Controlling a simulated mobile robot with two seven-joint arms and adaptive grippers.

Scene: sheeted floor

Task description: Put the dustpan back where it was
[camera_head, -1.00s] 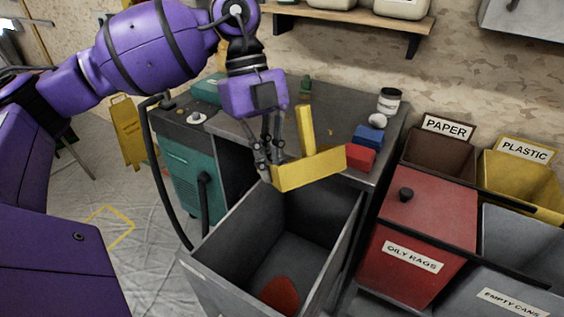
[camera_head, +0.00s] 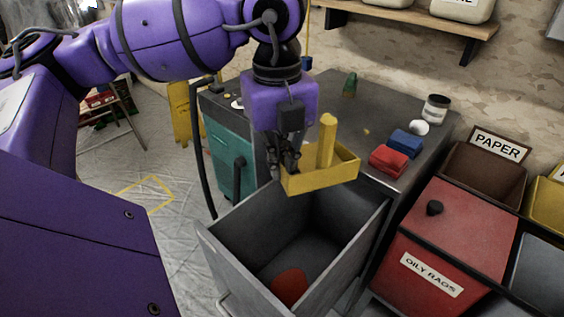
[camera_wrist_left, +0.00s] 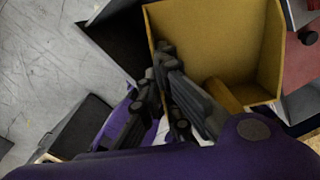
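The yellow dustpan (camera_head: 330,177) has a thick upright yellow handle and raised walls. My left gripper (camera_head: 287,160) is closed on the dustpan's left edge. In the left wrist view the dustpan (camera_wrist_left: 225,45) fills the upper right, and the dark fingers (camera_wrist_left: 163,60) meet its near left corner; the exact contact is partly hidden. A yellow outline (camera_head: 147,193) is marked on the floor at left. My right gripper is not in view.
The open grey bin (camera_head: 225,265) holds a red item (camera_head: 289,286). A teal cabinet (camera_head: 230,150) stands left of the bin. Floor around the outline is clear.

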